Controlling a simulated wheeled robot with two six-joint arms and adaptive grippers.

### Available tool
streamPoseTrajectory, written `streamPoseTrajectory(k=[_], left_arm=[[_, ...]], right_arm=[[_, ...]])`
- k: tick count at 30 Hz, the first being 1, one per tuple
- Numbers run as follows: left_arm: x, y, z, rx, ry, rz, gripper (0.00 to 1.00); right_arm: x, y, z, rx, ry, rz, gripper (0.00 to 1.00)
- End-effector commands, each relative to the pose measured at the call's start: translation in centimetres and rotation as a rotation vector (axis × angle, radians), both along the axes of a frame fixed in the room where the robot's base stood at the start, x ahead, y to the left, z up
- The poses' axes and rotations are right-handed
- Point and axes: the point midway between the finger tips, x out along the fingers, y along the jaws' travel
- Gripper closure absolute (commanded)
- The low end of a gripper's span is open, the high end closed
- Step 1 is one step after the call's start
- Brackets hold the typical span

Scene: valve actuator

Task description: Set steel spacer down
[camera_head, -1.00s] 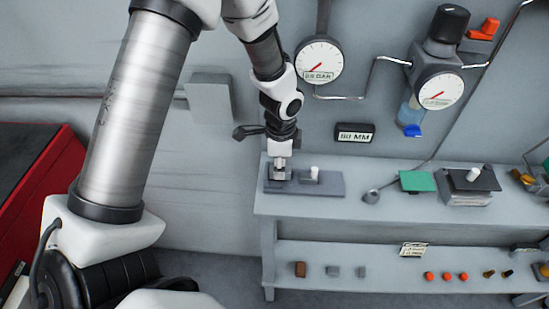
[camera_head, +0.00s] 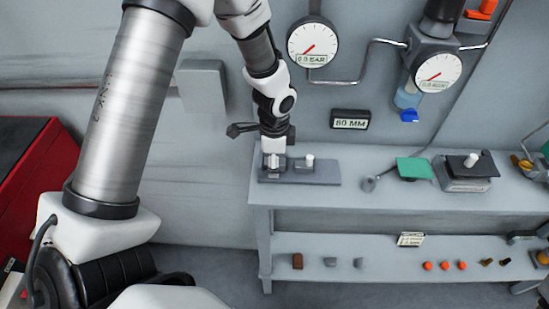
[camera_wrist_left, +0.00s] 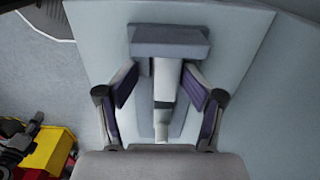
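My left gripper (camera_head: 273,160) points down at the left end of a grey fixture plate (camera_head: 318,180) on the bench top. In the left wrist view, its two purple-padded fingers (camera_wrist_left: 160,86) stand apart. A pale grey upright piece (camera_wrist_left: 164,85), probably the steel spacer, lies between them with gaps visible on both sides. A darker grey block (camera_wrist_left: 170,43) is just beyond the fingertips. I cannot tell exactly where the spacer ends and the fixture begins. A small block with a white pin (camera_head: 309,161) stands on the plate to the right. My right gripper is not in view.
The bench (camera_head: 400,196) carries a green plate (camera_head: 414,168) and a dark plate on a block (camera_head: 466,170) at right. The lower shelf (camera_head: 380,283) holds small grey, brown and orange parts. Gauges and a "60 MM" sign (camera_head: 350,120) are on the wall behind.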

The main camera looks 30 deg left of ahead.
Motion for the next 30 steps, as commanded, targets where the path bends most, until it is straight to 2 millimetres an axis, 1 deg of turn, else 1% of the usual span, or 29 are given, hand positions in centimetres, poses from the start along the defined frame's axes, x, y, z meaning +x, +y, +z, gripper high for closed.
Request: streamPoseTrajectory(k=[2,14,17,20,21,23,27,30], left_arm=[[-0.2,0.0,-0.3,-0.001,0.005,0.0,0.48],[0.1,0.0,0.0,0.0,-0.001,0.0,0.48],[0.1,0.0,0.4,0.0,-0.004,0.0,0.48],[0.2,0.0,1.8,0.0,-0.006,0.001,0.48],[0.3,0.0,2.3,0.0,-0.01,0.001,0.48],[0.3,0.0,3.7,0.0,-0.012,0.001,0.48],[0.3,0.0,7.6,0.001,-0.013,0.0,0.48],[0.3,0.0,10.2,0.002,-0.012,0.001,0.48]], right_arm=[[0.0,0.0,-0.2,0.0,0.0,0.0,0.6],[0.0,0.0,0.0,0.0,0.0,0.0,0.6],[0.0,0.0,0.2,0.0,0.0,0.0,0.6],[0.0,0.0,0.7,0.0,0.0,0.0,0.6],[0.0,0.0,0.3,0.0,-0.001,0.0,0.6],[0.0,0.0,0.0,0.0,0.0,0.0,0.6],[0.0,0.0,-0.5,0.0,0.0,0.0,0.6],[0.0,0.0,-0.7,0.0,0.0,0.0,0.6]])
